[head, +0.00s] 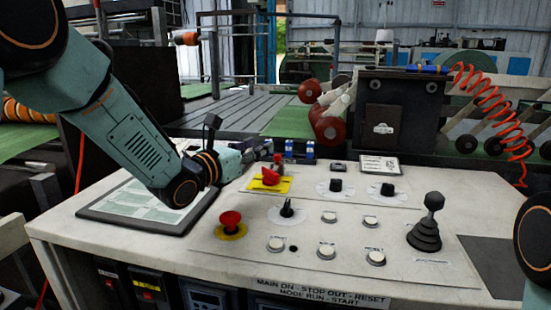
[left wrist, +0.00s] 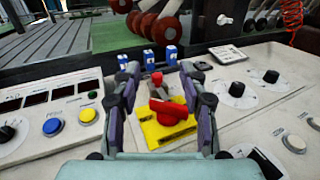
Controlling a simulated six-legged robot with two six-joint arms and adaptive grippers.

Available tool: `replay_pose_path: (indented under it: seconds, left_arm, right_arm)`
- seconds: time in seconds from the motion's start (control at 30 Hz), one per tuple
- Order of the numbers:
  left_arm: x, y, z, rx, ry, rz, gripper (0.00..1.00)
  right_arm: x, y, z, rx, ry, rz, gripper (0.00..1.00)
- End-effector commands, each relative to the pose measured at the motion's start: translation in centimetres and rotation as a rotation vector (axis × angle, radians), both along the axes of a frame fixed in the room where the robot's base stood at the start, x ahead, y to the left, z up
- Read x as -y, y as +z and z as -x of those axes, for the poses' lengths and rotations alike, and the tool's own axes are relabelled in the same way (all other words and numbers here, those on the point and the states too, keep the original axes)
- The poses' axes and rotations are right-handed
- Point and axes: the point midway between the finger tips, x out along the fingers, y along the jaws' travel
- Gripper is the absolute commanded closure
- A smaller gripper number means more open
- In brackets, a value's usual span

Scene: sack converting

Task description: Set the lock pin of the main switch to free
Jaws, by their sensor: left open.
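The main switch (head: 270,176) is a red rotary handle on a yellow plate (head: 285,186) on the console. In the left wrist view the red handle (left wrist: 168,112) lies across its yellow plate (left wrist: 160,136). A small red-topped piece, apparently the lock pin (left wrist: 157,78), stands just behind the handle; its exact setting is hard to tell. My left gripper (head: 258,153) reaches in from the left, just behind the switch. In the left wrist view its fingers (left wrist: 160,70) are apart on both sides of the red-topped piece, with no clear contact. My right gripper is out of view.
A red mushroom button (head: 231,220), black knobs (head: 336,186), white buttons (head: 276,244) and a joystick (head: 430,225) stand on the console. Small blue blocks (head: 310,150) stand behind the switch. A dark-framed panel (head: 110,216) lies at left under my left arm.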

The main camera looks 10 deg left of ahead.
Motion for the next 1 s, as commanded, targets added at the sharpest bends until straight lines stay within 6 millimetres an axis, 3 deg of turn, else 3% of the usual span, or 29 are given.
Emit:
replay_pose_path:
  seconds: [0.03, 0.27, 0.6, 1.0]
  left_arm:
    - [-0.1, -1.5, 0.0, -0.006, 0.001, 0.002, 0.57]
    - [0.1, -5.4, -0.3, -0.002, 0.001, 0.000, 0.57]
    - [2.3, -5.0, -5.5, -0.001, 0.000, -0.001, 0.57]
    - [3.0, -4.9, -7.3, -0.002, 0.001, 0.002, 0.57]
  right_arm:
    - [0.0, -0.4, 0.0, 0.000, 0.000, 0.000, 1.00]
    - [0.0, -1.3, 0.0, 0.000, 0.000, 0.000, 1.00]
    - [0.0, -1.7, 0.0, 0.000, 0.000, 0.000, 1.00]
    - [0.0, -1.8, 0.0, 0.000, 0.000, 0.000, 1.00]
